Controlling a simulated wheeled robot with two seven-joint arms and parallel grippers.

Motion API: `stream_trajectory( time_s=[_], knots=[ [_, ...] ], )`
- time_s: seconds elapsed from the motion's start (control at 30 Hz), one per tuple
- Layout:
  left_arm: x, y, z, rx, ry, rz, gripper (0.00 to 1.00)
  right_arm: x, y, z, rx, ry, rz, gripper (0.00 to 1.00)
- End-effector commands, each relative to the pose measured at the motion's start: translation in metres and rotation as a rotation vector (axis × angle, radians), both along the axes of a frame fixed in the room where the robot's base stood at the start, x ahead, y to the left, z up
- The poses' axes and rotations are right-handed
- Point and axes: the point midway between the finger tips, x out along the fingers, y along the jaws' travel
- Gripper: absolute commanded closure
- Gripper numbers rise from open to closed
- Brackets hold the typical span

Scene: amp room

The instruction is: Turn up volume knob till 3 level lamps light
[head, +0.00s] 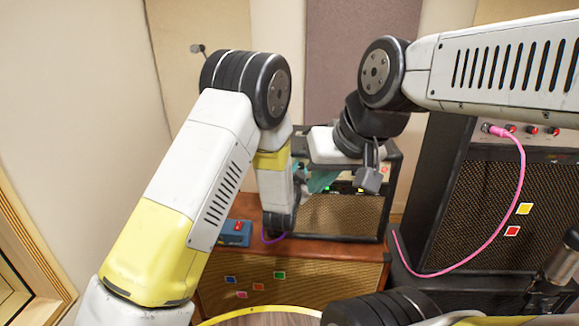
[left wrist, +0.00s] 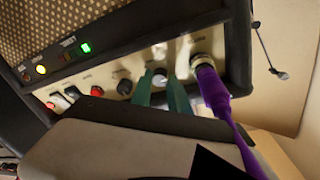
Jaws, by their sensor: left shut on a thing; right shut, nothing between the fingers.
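The small amp (head: 345,215) stands on the brown cabinet, its control panel partly covered by my arms in the head view. In the left wrist view its panel (left wrist: 125,80) appears upside down. My left gripper (left wrist: 162,95) has teal fingers shut on a light-topped knob (left wrist: 160,78) beside the purple plug; its fingers also show in the head view (head: 320,183). A green lamp (left wrist: 86,48) glows brightly and an amber lamp (left wrist: 41,69) is lit; others beside them look dim. My right gripper is shut and empty; overlapping arms make its fingertips hard to make out.
A purple cable (left wrist: 213,90) is plugged in close to the fingers. A blue pedal (head: 236,232) sits on the brown cabinet (head: 330,272). A black amp (head: 480,200) with a pink cable (head: 521,180) stands at right. My arms crowd the space before the panel.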

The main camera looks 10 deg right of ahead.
Motion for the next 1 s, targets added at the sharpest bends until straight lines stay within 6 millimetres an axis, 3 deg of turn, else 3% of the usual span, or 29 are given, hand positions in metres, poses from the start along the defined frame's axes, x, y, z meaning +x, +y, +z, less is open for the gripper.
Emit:
stream_trajectory(
  time_s=[0.17, 0.2, 0.3, 0.67, 1.0],
  knots=[
    [-0.001, -0.001, -0.001, 0.000, 0.002, -0.001, 1.00, 0.000, 0.000, 0.000, 0.000, 0.000, 0.000, 1.00],
    [-0.001, -0.001, -0.001, -0.001, 0.001, -0.002, 0.71, 0.000, 0.000, 0.000, 0.000, 0.000, 0.000, 1.00],
    [-0.001, 0.000, -0.001, -0.001, 0.001, -0.002, 0.57, 0.000, 0.000, 0.000, 0.000, 0.000, 0.000, 1.00],
    [-0.005, 0.002, 0.000, 0.000, 0.002, 0.000, 0.57, 0.000, 0.000, 0.000, 0.000, 0.000, 0.000, 1.00],
    [-0.054, 0.023, 0.002, 0.000, 0.003, -0.001, 0.57, 0.000, 0.000, 0.000, 0.000, 0.000, 0.000, 1.00]
  ],
)
